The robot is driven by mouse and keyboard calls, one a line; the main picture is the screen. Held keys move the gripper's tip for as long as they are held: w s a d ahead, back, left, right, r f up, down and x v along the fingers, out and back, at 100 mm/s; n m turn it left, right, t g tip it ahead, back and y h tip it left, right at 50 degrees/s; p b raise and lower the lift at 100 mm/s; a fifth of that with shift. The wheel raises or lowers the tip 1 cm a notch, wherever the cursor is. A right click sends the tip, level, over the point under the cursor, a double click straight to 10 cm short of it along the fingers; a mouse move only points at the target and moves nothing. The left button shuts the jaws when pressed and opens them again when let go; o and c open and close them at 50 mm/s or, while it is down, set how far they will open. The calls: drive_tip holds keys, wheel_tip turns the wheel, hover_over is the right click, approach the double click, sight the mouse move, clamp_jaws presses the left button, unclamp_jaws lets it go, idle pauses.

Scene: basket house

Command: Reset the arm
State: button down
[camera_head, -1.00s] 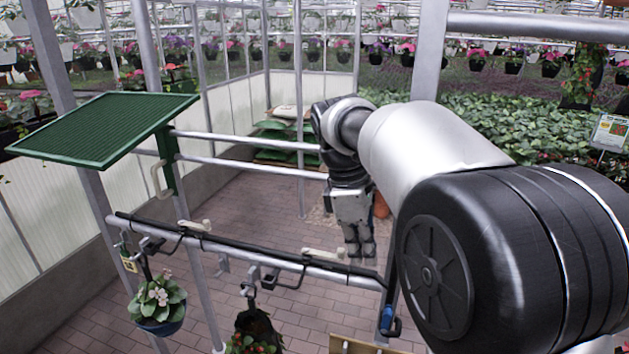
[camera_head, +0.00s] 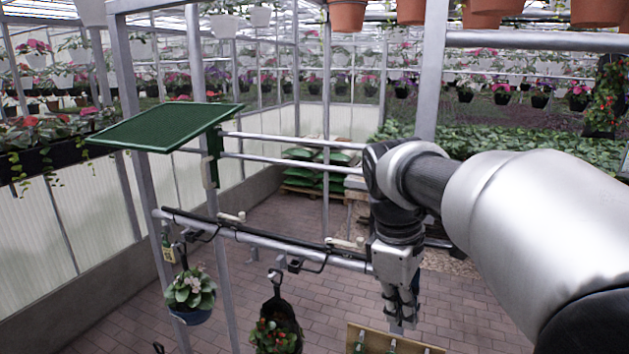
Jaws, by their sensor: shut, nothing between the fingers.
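My gripper (camera_head: 401,322) hangs at the end of my arm, pointing down, right of centre in the head view. Its fingers are together and hold nothing. It is in front of the right end of the metal rail (camera_head: 290,243) as seen here, and I cannot tell the exact gap between them. My arm reaches in from the right edge, with its forearm across the right half of the picture.
A blue pot with a pale-flowered plant (camera_head: 190,292) and a dark basket with red flowers (camera_head: 277,331) hang from the rail. A green panel (camera_head: 168,127) stands upper left. A wooden board (camera_head: 392,340) shows below my gripper. Brick floor (camera_head: 240,325) lies open beneath.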

drive_tip(key=s+f+m+t+y+b, duration=0.1)
drive_tip(key=s+f+m+t+b, duration=0.1)
drive_tip(key=s+f+m+b, duration=0.3)
drive_tip(key=s+f+m+t+b, duration=0.2)
drive_tip(key=s+f+m+b, duration=0.4)
drive_tip(key=s+f+b, duration=0.7)
wheel_tip(320, 180, down, 8)
drive_tip(key=s, duration=0.3)
drive_tip(key=shift+r+t+y+b, duration=0.25)
drive_tip(key=shift+t+y+b, duration=0.05)
drive_tip(key=shift+y, duration=0.1)
